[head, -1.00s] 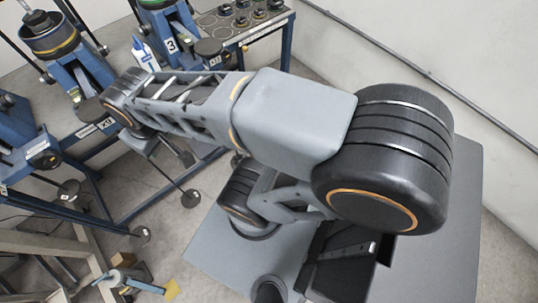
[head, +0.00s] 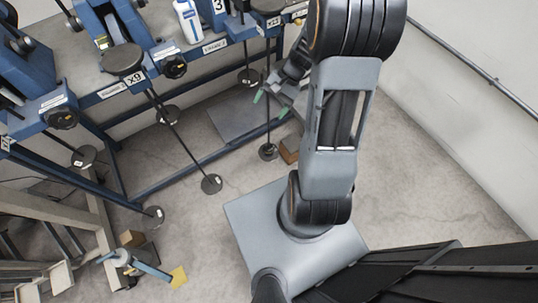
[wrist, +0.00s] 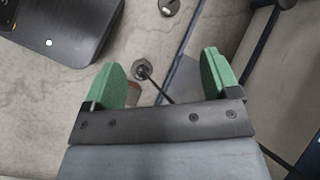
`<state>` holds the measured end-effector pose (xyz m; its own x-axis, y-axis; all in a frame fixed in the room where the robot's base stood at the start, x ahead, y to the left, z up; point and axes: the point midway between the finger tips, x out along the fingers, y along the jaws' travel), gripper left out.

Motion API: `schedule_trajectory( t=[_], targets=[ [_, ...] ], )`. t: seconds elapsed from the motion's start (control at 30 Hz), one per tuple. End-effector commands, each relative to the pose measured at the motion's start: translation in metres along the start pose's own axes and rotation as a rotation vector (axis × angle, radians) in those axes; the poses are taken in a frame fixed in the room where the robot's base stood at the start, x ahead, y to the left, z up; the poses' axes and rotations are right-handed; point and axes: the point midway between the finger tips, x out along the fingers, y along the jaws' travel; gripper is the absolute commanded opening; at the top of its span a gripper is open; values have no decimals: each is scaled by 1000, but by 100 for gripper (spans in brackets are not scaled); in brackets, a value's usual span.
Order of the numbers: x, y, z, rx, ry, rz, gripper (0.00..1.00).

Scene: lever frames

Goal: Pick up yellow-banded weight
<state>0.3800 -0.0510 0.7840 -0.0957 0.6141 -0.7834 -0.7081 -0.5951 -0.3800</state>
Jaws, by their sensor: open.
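My gripper (head: 270,104) hangs beside the blue bench frame, below its right end. It also shows in the wrist view (wrist: 162,72), with its two green fingers wide apart and nothing held. A dark round disc (wrist: 142,69) on a thin rod appears between the fingers in the wrist view, apart from them. In the head view a dark disc (head: 268,152) hangs low on a rod near my gripper. I cannot make out a yellow band on either disc. The yellow-banded weight cannot be identified now.
Several other dark discs hang on rods, including one lower left (head: 212,184). The blue bench (head: 190,73) carries lever machines and a white bottle (head: 187,21). A brown box (head: 289,150) lies near my arm. A wall pipe (head: 450,55) runs at right.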

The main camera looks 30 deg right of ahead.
Motion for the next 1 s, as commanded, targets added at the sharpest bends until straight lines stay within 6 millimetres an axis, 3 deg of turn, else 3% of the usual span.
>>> schedule_trajectory(
  t=[0.03,0.2,0.4,0.5,0.7,0.8,1.0],
  targets=[
    [31,23,-35,99,-61,-76,82],
    [92,75,-115,380,-219,-362,82],
    [168,150,-195,667,-345,-718,82],
    [206,187,-225,788,-382,-888,82],
    [268,245,-260,962,-415,-1155,82],
    [289,263,-268,1015,-420,-1243,82],
    [310,273,-277,1065,-422,-1327,82]
  ],
)
